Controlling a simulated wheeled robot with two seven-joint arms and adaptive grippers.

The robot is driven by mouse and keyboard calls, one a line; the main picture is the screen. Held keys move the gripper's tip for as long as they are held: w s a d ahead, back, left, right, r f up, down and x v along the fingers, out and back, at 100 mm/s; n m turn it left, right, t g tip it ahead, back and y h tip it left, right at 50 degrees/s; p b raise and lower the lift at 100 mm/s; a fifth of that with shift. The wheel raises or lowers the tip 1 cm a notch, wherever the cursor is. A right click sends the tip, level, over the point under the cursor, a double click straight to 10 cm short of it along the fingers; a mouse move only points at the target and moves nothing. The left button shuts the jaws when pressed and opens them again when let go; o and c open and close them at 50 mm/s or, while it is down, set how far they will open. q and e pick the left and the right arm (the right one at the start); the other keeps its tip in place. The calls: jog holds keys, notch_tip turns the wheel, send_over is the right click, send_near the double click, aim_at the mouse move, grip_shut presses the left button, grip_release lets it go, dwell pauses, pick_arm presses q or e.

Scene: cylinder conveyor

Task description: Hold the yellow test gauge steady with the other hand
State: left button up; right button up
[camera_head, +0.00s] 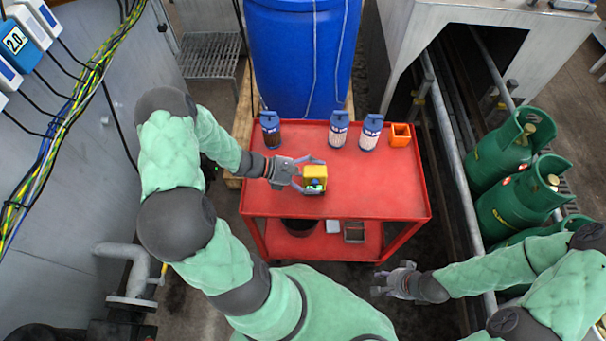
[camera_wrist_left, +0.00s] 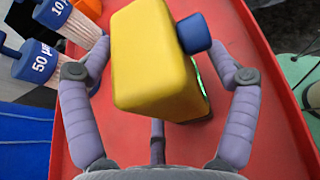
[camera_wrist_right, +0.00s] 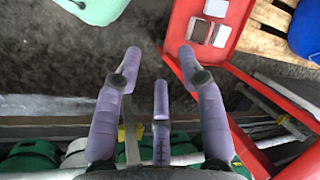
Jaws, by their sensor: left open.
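The yellow test gauge (camera_head: 315,173) stands on the red cart top (camera_head: 370,195), with a green face and a blue knob on it. In the left wrist view the gauge (camera_wrist_left: 150,60) sits between the spread fingers of my left gripper (camera_wrist_left: 160,90). The fingers are open, one on each side, and a gap shows on the right side. In the head view my left gripper (camera_head: 305,172) reaches it from the left. My right gripper (camera_head: 385,280) is low, off the cart's front right corner. Its fingers are spread and empty in the right wrist view (camera_wrist_right: 160,75).
Several filter cartridges, such as the middle one (camera_head: 338,130), stand along the cart's back edge beside an orange open box (camera_head: 400,135). A blue barrel (camera_head: 300,50) stands behind. Green gas cylinders (camera_head: 503,150) stand at the right past a metal rail (camera_head: 450,150). The cart's right front top is clear.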

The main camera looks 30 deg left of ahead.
pick_arm(q)
jog(key=shift+w+d, duration=0.1)
jog(key=shift+d, duration=0.05)
jog(key=c, duration=1.5)
jog(key=o, duration=0.5)
jog(key=shift+c, duration=0.2)
jog(key=c, duration=0.4)
pick_arm(e)
jog(key=shift+c, duration=0.6)
pick_arm(q)
jog(key=shift+o, duration=0.2)
pick_arm(e)
grip_shut()
